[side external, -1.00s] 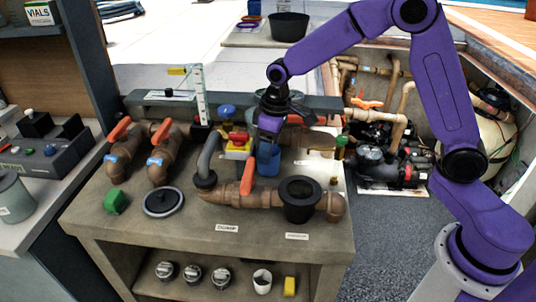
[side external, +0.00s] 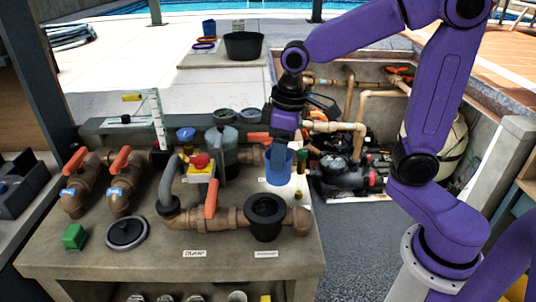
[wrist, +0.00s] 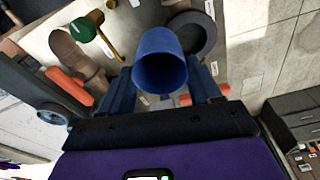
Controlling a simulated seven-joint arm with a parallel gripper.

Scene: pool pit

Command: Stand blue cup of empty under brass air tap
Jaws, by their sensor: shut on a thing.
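My gripper (side external: 282,143) points down and is shut on the blue cup (side external: 278,168). The cup looks upright in the side view, close above the bench or touching it; I cannot tell which. In the wrist view the cup (wrist: 160,62) sits between the two fingers (wrist: 162,88). A brass tap with a green handle (side external: 300,160) stands just right of the cup near the bench's right edge. In the wrist view the brass tap (wrist: 108,42) lies left of the cup and apart from it.
A black open pot (side external: 264,215) on the brown pipe stands in front of the cup. An orange-handled valve (side external: 211,199) and a red button on a yellow box (side external: 201,163) are to the left. Pumps (side external: 345,172) and pipes lie beyond the bench on the right.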

